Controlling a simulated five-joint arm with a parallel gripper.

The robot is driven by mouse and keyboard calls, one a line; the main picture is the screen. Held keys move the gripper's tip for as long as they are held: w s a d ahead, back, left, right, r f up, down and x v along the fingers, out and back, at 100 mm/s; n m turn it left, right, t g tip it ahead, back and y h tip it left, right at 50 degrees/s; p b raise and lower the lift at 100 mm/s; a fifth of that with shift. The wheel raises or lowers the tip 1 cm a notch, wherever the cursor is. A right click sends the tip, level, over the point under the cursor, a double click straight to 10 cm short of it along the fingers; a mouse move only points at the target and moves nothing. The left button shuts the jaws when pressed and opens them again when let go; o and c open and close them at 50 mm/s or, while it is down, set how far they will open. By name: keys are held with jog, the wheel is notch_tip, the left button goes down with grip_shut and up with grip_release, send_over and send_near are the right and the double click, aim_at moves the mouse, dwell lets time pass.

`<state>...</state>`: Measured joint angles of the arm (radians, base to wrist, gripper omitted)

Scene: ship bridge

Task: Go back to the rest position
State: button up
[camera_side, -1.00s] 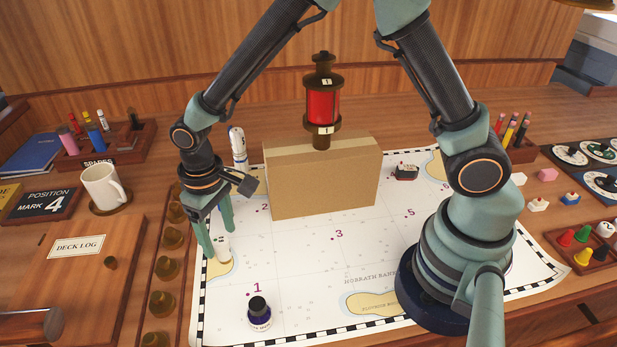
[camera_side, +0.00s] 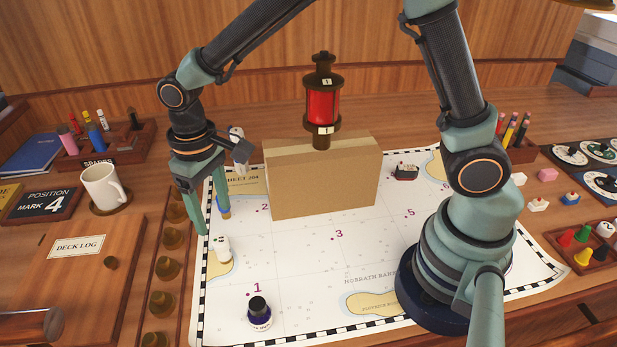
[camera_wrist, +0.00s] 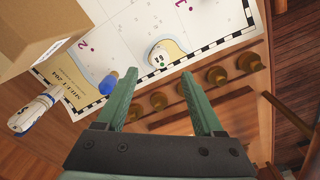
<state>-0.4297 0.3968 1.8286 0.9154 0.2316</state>
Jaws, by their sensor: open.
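My gripper (camera_side: 212,218) is open and empty above the left edge of the chart. Its two green fingers spread apart in the wrist view (camera_wrist: 158,74). A small white piece (camera_side: 222,249) stands on the chart below and in front of the fingers, apart from them. It shows beyond the fingertips in the wrist view (camera_wrist: 158,60). A blue and yellow piece (camera_side: 224,208) stands just behind one finger and is partly hidden; the wrist view shows its blue side (camera_wrist: 108,82).
A cardboard box (camera_side: 322,185) stands on the chart (camera_side: 300,265) with a red lantern (camera_side: 322,105) on top. A white and blue piece (camera_wrist: 35,108) stands left of the box. Brass knobs (camera_side: 167,268) line the chart's left side. An ink bottle (camera_side: 259,312) stands at the front.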

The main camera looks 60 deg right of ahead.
aim_at(220, 240)
notch_tip(220, 240, down, 8)
notch_tip(220, 240, up, 20)
jog(key=w+d+m, duration=0.2)
jog(key=d+m, duration=0.2)
jog(key=d, duration=0.6)
jog(key=w+d+m, duration=0.2)
jog(key=d+m, duration=0.3)
jog(key=d, duration=0.6)
jog(key=s+d+m, duration=0.3)
jog(key=d+m, duration=0.1)
jog(key=d, duration=0.6)
jog(key=s+d+m, duration=0.4)
jog(key=d+m, duration=0.1)
jog(key=d, duration=0.6)
jog(key=shift+s+d+f, duration=0.15)
jog(key=shift+s+d, duration=0.05)
jog(key=shift+s, duration=0.05)
